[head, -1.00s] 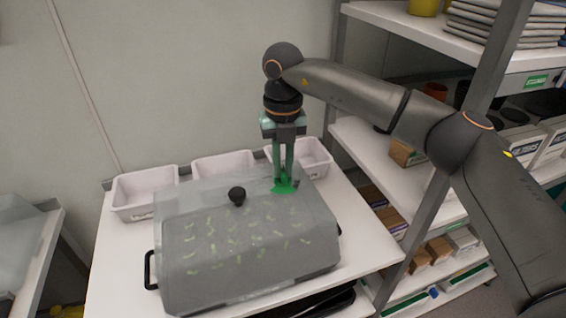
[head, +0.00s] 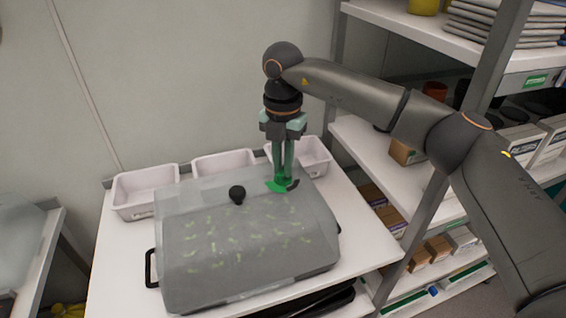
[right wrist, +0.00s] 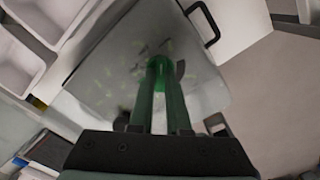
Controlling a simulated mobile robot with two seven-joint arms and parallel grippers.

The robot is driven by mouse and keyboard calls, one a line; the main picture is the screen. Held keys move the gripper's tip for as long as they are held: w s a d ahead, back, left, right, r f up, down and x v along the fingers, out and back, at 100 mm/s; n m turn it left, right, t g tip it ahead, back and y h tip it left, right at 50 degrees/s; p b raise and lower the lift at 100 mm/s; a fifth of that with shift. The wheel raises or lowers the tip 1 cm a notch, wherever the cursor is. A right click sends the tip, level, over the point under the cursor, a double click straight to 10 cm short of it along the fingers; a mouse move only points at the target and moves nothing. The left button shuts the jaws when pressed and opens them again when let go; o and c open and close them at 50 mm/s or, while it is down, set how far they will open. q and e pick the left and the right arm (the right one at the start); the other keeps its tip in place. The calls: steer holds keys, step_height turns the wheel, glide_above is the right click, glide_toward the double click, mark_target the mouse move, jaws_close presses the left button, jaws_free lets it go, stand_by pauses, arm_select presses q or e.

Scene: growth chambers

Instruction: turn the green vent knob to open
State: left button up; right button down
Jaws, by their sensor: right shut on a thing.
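The green vent knob (head: 278,187) sits on top of the clear-lidded growth chamber (head: 240,265), near its back right. My right gripper (head: 283,178) points straight down and is shut on the knob. In the right wrist view the two green fingers meet the green knob (right wrist: 160,66) from both sides, and a dark curved mark (right wrist: 180,70) shows beside it. The fingers hide part of the knob. My left gripper is in neither view.
A black round handle (head: 237,194) stands on the lid left of the gripper. Three white bins (head: 145,208) line the table's back edge. A stocked shelf rack (head: 425,175) stands at the right, close to my right arm. A black side handle (head: 150,268) juts from the chamber's left.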

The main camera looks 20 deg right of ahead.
stand_by(0.4)
steer(key=c, duration=0.9)
jaws_free()
steer(key=shift+o, duration=0.2)
steer(key=shift+r, duration=0.1)
step_height(320, 180, up, 12)
steer(key=shift+r, duration=0.15)
steer(key=shift+s, duration=0.1)
